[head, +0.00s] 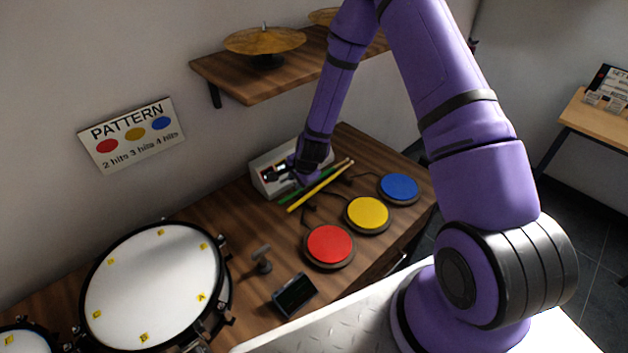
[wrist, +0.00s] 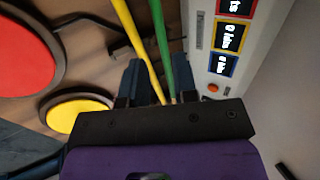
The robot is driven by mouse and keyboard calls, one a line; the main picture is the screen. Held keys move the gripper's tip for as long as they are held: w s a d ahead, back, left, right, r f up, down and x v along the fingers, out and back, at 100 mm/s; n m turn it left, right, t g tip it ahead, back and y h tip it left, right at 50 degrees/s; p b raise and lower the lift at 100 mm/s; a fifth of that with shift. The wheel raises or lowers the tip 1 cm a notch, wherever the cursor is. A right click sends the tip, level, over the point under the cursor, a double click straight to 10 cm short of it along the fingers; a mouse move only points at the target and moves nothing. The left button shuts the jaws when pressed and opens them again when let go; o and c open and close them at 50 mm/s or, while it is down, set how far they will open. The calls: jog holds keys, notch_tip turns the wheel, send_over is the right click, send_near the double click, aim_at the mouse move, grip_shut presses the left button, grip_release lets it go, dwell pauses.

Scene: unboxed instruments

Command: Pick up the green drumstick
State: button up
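The green drumstick (wrist: 162,45) lies beside the yellow drumstick (wrist: 137,45) in the wrist view. Their near ends converge and run down toward my gripper (wrist: 158,80). My gripper's two dark fingers are apart, one on each side of the sticks, and both sticks show in the gap between them. In the head view, the green drumstick (head: 323,176) lies on the wooden desk beside the yellow drumstick (head: 305,198), partly hidden by my gripper (head: 303,181). I cannot tell whether the fingers touch either stick.
A white box (head: 264,180) with coloured labels stands close behind the sticks. Red (head: 329,244), yellow (head: 367,213) and blue (head: 399,187) pads lie in front of them. A large drum (head: 152,285) is at left. A cymbal shelf (head: 245,85) hangs above.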

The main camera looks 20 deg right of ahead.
aim_at(292, 195)
jog(key=x, duration=0.9)
jog(key=shift+d+f, duration=0.1)
jog(key=shift+f, duration=0.25)
grip_shut()
